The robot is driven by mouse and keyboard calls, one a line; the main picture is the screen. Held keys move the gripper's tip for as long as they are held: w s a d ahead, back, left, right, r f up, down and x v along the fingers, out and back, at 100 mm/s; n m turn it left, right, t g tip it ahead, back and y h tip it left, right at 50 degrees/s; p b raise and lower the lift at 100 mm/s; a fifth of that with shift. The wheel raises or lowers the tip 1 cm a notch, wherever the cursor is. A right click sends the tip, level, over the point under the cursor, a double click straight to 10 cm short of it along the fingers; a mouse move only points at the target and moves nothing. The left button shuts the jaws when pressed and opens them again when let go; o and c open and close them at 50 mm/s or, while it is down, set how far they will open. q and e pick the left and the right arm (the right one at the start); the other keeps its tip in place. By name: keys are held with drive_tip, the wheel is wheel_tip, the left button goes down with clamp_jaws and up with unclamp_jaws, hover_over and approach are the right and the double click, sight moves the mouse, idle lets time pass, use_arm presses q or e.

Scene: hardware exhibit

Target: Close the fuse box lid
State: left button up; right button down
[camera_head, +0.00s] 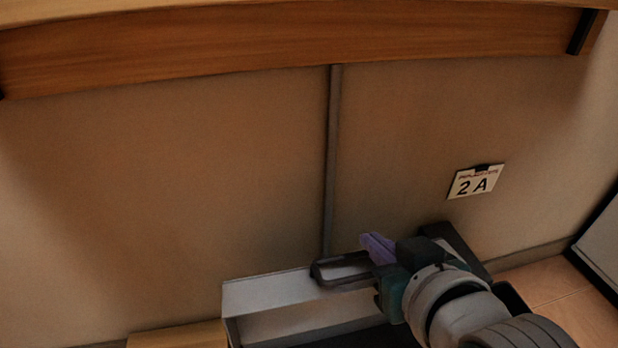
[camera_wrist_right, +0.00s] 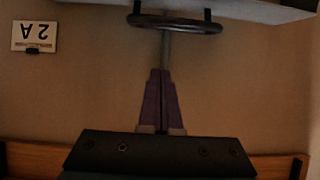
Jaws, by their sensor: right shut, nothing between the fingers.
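The fuse box (camera_head: 268,294) is a pale grey box low on the wall in the head view, cut off by the bottom edge. Its dark looped handle (camera_head: 316,272) stands out at its upper right; the handle also shows in the right wrist view (camera_wrist_right: 175,23), joined to a pale panel (camera_wrist_right: 262,10). I cannot tell clearly how far the lid is open. My right gripper (camera_head: 368,241), with purple fingers, is shut and empty, close beside the handle. In the wrist view its fingertips (camera_wrist_right: 160,72) point toward the handle with a gap between. My left gripper is out of view.
A grey conduit (camera_head: 332,160) runs down the wall to the box. A "2A" sign (camera_head: 476,181) hangs to the right. A wooden beam (camera_head: 250,45) crosses the top. A dark-framed pale panel (camera_head: 603,250) stands at the right edge. The wall between is clear.

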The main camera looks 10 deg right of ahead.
sight(358, 256)
drive_tip(key=shift+w+f+b, duration=0.8)
drive_tip(key=shift+f+b, duration=0.35)
drive_tip(key=shift+b, duration=0.15)
drive_tip(key=shift+w+f+b, duration=0.8)
drive_tip(key=shift+f+b, duration=0.35)
drive_tip(key=shift+b, duration=0.2)
drive_tip(key=shift+w+f+b, duration=0.8)
drive_tip(key=shift+f+b, duration=0.35)
drive_tip(key=shift+b, duration=0.15)
